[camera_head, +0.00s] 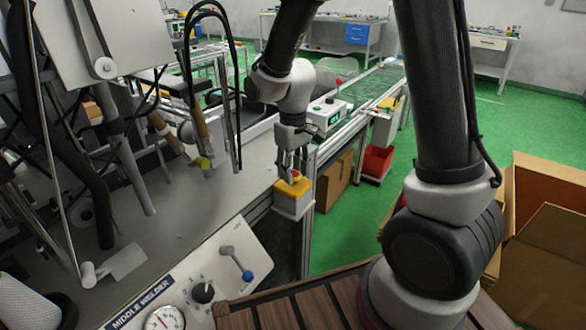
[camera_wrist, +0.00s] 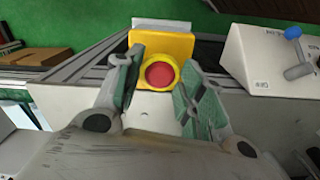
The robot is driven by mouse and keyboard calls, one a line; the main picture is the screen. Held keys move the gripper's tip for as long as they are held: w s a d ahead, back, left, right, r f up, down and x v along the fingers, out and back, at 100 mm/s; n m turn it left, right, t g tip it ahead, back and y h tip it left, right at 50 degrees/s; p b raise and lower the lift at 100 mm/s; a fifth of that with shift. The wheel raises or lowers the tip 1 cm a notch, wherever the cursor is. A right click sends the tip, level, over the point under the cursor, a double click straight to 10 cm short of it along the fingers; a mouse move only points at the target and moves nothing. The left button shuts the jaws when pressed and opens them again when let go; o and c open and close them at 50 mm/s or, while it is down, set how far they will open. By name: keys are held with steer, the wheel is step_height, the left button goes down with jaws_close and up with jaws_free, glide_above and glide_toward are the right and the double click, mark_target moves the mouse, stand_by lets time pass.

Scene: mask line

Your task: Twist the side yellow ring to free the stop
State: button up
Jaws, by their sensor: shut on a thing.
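A yellow box with a red stop button (camera_wrist: 159,74) inside a yellow ring (camera_wrist: 160,90) shows near the middle of the wrist view. In the head view the yellow-topped stop box (camera_head: 293,190) is on the edge of the grey machine, on a pale base. My gripper (camera_head: 291,170) points down at it from above and hides part of its top. The exact finger contact is hard to see.
A white control panel (camera_head: 205,270) with knobs, a gauge and a blue-tipped lever stands in front. Another box with a red button (camera_head: 329,108) stands behind on the conveyor side. Cardboard boxes (camera_head: 545,235) lie at right. Rods and cables crowd the left.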

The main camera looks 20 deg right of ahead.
steer(key=shift+m, duration=0.5)
steer(key=o, duration=1)
steer(key=shift+o, duration=0.2)
step_height(320, 180, up, 12)
